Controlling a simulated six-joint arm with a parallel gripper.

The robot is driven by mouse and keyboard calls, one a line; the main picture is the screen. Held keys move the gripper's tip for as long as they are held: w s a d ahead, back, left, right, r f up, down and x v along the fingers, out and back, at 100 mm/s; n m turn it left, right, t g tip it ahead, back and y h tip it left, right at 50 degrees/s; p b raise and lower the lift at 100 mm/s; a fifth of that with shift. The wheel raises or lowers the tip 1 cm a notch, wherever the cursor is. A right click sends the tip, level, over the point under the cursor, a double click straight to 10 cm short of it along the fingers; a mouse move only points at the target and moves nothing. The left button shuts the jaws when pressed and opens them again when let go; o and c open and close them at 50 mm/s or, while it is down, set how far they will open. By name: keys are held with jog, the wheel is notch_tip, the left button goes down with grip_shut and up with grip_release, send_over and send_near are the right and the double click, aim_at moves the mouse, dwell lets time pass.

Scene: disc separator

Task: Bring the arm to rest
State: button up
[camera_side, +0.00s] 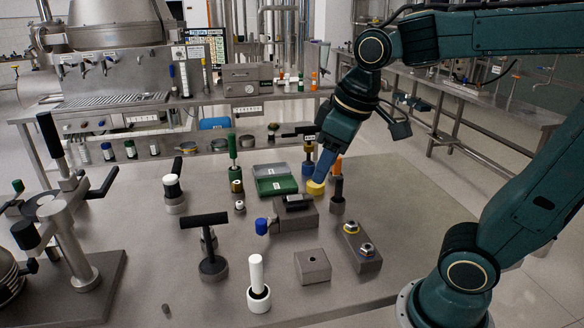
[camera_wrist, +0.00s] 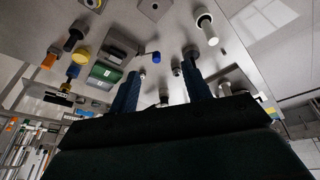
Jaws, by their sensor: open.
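My gripper (camera_side: 322,170) hangs over the back right part of the grey work table (camera_side: 400,200) in the side view, its dark blue fingers pointing down and left. In the wrist view my gripper (camera_wrist: 161,66) shows two blue fingers spread apart with nothing held between them. The yellow round part (camera_side: 316,187) appears just below the fingertips in the side view. In the wrist view the yellow part (camera_wrist: 81,54) lies left of both fingers, so it is not between them. Whether a finger touches anything below cannot be told.
A green tray (camera_side: 275,180) and a grey block with a blue knob (camera_side: 262,226) stand left of my gripper. A block with two nuts (camera_side: 360,250), a plain grey block (camera_side: 312,266) and a white cylinder (camera_side: 257,275) stand in front. A black T-handle tool (camera_side: 207,240) stands left.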

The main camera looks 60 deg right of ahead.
jog(key=s+f+m+t, duration=0.1)
jog(key=s, duration=0.7)
jog(key=shift+a+f+m+t, duration=0.25)
jog(key=shift+f+m+t, duration=0.05)
jog(key=shift+m+t, duration=0.1)
